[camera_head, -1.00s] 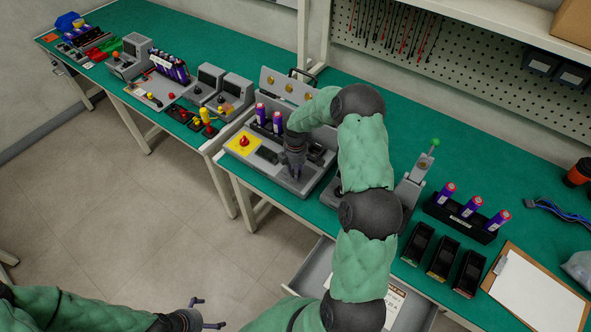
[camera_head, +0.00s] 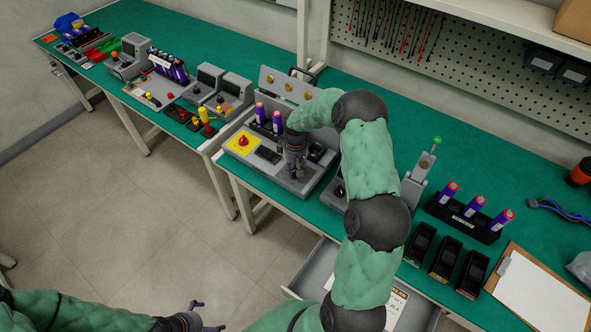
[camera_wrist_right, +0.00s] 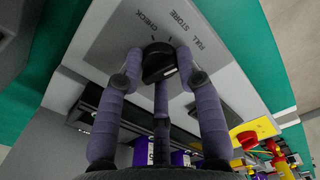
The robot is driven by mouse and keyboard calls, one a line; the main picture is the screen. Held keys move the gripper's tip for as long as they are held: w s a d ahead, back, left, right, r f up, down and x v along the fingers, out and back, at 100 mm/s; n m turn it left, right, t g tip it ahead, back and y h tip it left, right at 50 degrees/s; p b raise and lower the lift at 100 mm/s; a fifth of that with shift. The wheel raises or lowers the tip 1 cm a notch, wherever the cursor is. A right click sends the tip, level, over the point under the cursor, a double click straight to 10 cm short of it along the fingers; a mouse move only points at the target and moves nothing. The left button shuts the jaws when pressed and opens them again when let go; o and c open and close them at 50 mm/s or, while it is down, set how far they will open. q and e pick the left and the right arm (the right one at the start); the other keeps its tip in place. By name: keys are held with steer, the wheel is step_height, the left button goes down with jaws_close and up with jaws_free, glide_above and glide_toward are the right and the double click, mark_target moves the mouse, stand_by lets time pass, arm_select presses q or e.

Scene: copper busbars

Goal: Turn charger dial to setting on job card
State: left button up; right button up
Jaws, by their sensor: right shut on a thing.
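The charger (camera_head: 262,172) is a grey box on the green bench, with several purple cells standing in its back row. In the right wrist view its dial (camera_wrist_right: 158,62) is a black knob on a grey panel marked CHECK, FULL and STORE. My right gripper (camera_wrist_right: 157,66) has its purple-grey fingers closed around this dial. In the head view my right gripper (camera_head: 292,172) points down at the charger's front right and hides the dial. My left gripper (camera_head: 207,314) is at the bottom, fingers apart and empty. A printed card (camera_head: 396,304) shows in the open drawer, its text unreadable.
A yellow plate with a red button (camera_head: 243,142) is on the charger's left. A lever press (camera_head: 417,180) stands to its right. A rack of purple cells (camera_head: 465,218), black bins (camera_head: 443,258) and a clipboard (camera_head: 537,292) lie further right.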

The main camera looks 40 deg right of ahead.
steer(key=m+b, duration=0.1)
steer(key=m, duration=0.5)
steer(key=shift+a+f, duration=0.1)
steer(key=shift+m+b, duration=0.35)
steer(key=shift+m, duration=1.25)
steer(key=o, duration=1.1)
steer(key=shift+w+d, duration=0.1)
steer(key=shift+d, duration=0.1)
steer(key=shift+o, duration=0.2)
step_height(320, 180, up, 12)
